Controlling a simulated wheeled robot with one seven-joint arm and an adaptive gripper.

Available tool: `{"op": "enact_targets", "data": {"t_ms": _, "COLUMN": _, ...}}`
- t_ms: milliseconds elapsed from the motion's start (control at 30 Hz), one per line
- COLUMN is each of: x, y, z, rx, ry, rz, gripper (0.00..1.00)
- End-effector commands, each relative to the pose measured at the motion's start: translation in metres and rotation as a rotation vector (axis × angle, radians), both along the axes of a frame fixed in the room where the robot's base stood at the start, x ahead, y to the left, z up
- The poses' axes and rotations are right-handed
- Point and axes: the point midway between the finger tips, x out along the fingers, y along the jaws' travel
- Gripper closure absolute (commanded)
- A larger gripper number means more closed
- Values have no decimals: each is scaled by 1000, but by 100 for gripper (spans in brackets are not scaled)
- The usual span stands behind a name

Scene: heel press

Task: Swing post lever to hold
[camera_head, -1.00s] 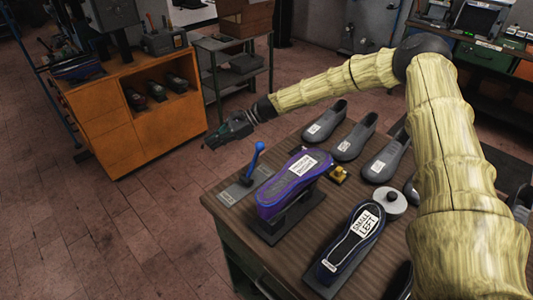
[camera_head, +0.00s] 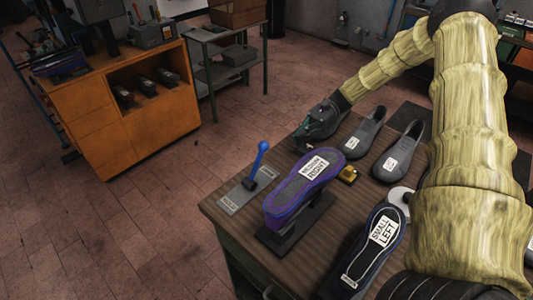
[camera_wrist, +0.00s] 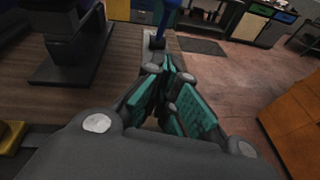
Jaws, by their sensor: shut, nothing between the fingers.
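The post lever (camera_head: 259,160) has a blue knobbed handle on a grey base plate (camera_head: 238,197) at the table's left corner. It leans slightly right at the top in the head view. In the wrist view the blue lever (camera_wrist: 165,20) stands just beyond my fingers, its upper part cut off by the frame. My gripper (camera_head: 302,144) is above the table's back edge, right of the lever and apart from it. In the wrist view my gripper (camera_wrist: 168,65) has its teal fingers together and empty, pointing toward the lever. The label on the plate is too small to read.
A purple shoe sole labelled medium right (camera_head: 300,185) stands on a post beside the lever. A yellow block (camera_head: 347,174) sits behind it. Grey shoe lasts (camera_head: 362,135) line the table's back. Left of the table the floor (camera_head: 150,220) is clear.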

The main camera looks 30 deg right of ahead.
Motion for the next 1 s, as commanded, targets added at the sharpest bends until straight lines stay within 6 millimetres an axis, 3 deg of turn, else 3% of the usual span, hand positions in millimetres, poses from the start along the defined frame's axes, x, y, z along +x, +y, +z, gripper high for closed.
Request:
{"op": "enact_targets", "data": {"t_ms": 233, "x": -9, "y": -13, "z": 1, "rx": 2, "ry": 0, "rz": -19, "gripper": 100}}
{"op": "enact_targets", "data": {"t_ms": 467, "x": -10, "y": -5, "z": 0, "rx": 2, "ry": 1, "rz": -18, "gripper": 100}}
{"op": "enact_targets", "data": {"t_ms": 1000, "x": -25, "y": 77, "z": -20, "rx": 2, "ry": 4, "rz": -15, "gripper": 100}}
